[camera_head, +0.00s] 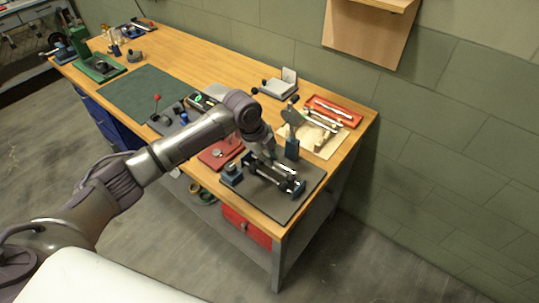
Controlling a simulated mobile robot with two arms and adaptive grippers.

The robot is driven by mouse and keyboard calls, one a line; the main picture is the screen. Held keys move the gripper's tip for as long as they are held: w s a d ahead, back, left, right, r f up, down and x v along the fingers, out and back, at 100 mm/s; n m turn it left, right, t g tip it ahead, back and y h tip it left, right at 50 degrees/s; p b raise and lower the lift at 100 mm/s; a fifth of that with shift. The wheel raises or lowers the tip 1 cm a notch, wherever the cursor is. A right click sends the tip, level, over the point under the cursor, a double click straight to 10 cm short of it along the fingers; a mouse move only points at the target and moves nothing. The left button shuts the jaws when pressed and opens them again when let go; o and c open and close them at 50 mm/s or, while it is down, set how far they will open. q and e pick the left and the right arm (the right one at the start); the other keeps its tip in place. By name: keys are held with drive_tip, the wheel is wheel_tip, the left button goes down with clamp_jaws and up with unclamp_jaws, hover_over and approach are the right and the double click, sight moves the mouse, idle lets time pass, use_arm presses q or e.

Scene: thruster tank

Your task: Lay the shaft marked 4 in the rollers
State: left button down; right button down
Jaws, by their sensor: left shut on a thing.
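My left gripper (268,156) comes down from above at the roller stand and is shut on a shaft, which it and the stand largely hide. The roller stand (289,184) is a dark fixture on the grey mat near the table's front right corner. I cannot tell whether the held shaft touches the rollers, and its number cannot be read. Several shafts (322,120) lie on a pale cloth (328,152) behind and to the right of the gripper. Their numbers are too small to read. My right gripper is not in view.
The grey mat (312,176) is mostly bare around the stand. A red plate (213,156) lies to the left. A red tray (345,115) is behind the cloth. A green mat (143,90) lies clear further left.

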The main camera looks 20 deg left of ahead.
use_arm(q)
drive_tip(key=shift+f+b, duration=0.5)
drive_tip(key=shift+f, duration=0.3)
drive_tip(key=shift+f+b, duration=0.7)
drive_tip(key=shift+f, duration=0.65)
drive_tip(key=c, duration=1.1)
unclamp_jaws()
drive_tip(key=shift+o, duration=0.2)
drive_tip(key=v, duration=1.2)
